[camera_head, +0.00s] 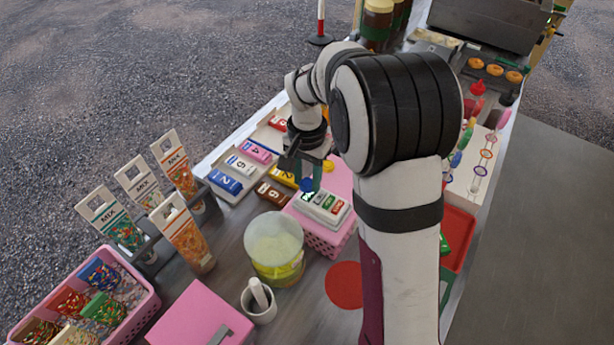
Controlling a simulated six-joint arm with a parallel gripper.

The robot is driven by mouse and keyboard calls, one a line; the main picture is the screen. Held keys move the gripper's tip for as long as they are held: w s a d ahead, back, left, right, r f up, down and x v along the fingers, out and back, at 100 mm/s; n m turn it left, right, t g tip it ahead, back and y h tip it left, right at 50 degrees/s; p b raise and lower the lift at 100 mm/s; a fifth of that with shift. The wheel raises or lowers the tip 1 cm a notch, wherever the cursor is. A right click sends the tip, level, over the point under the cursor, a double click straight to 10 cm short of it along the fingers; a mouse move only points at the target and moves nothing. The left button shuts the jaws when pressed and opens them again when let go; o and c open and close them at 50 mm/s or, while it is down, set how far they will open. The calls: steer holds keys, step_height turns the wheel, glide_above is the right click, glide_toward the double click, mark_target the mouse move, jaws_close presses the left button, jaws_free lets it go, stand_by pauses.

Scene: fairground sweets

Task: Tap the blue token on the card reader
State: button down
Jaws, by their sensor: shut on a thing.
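My gripper (305,175) points down in the middle of the counter. It is shut on a small round blue token (306,185), which shows at its fingertips. The pale card reader (325,208), with green and red marks on its top, lies on a pink perforated box (332,239). The token is just beyond the upper left end of the reader, close to it. I cannot tell whether the two touch.
Left of the gripper lie numbered blocks, among them a blue one (225,183) and a brown one (272,194). A clear tub (275,262) stands in front, beside a white mortar (259,308). Mix bags (186,240) stand in a rack on the left. My arm hides part of the counter.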

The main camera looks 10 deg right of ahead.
steer(key=w+d+r, duration=0.3)
steer(key=r, duration=0.6)
steer(key=shift+w+d, duration=0.3)
stand_by(1.0)
